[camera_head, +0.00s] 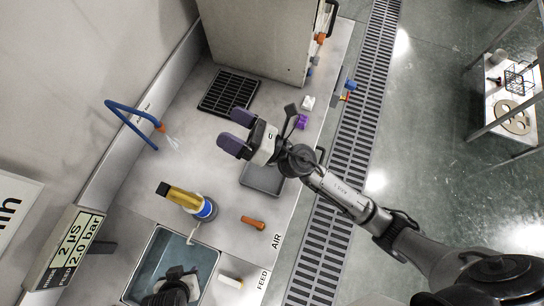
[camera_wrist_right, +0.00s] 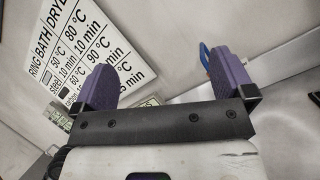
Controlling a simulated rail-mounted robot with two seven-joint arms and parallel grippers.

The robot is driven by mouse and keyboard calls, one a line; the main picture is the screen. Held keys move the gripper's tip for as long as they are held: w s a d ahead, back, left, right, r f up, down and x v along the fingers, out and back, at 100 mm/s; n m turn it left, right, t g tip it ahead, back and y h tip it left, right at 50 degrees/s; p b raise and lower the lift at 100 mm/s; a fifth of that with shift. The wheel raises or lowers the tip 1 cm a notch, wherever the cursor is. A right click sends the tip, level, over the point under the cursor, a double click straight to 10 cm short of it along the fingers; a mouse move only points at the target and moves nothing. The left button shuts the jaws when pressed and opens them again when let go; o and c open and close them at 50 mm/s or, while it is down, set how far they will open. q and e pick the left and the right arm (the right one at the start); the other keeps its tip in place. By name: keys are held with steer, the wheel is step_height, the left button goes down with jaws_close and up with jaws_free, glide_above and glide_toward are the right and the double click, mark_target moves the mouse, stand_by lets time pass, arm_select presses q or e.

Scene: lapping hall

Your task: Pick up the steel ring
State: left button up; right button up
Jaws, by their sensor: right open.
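I cannot make out a steel ring in either view. My right gripper (camera_head: 236,132) is open and empty above the steel bench, between a black grate and a grey tray (camera_head: 262,180). Its two purple fingers stand wide apart in the right wrist view (camera_wrist_right: 165,78), with only a wall and a sign beyond them. What looks like my left gripper (camera_head: 175,280) is at the bottom edge, over the sink. It is dark and partly cut off, and its jaws are unclear.
The bench holds a black grate (camera_head: 228,92), a yellow and blue bottle (camera_head: 185,198), an orange object (camera_head: 253,223) and a blue hose (camera_head: 128,115). A tall cabinet (camera_head: 258,40) stands at the back. A rack at right bears a tan disc with holes (camera_head: 513,118).

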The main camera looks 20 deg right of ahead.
steer(key=a+f+n+g+h+b, duration=0.2)
steer(key=a+f+n+g+b, duration=0.1)
steer(key=f+n+g, duration=0.55)
steer(key=a+f+n+g+h+b, duration=0.15)
steer(key=f+n+g+b, duration=0.35)
steer(key=f+n, duration=0.7)
steer(key=w+d+f+n+g+h+b, duration=0.1)
steer(key=w+d+f+n+h+b, duration=0.2)
steer(key=d+h, duration=0.4)
steer(key=w+d+f+n+g+h+b, duration=0.1)
steer(key=w+d+f+n+h, duration=0.2)
steer(key=d+f+n+h, duration=0.4)
steer(key=shift+m+y, duration=0.65)
steer(key=f, duration=0.2)
steer(key=d+f, duration=0.1)
steer(key=f, duration=0.3)
steer(key=shift+w+d, duration=0.15)
steer(key=shift+d, duration=0.25)
steer(key=shift+f, duration=2.65)
arm_select(q)
step_height(320, 180, down, 14)
steer(key=shift+r, duration=0.15)
arm_select(e)
steer(key=shift+f, duration=0.4)
arm_select(q)
steer(key=shift+s, duration=0.1)
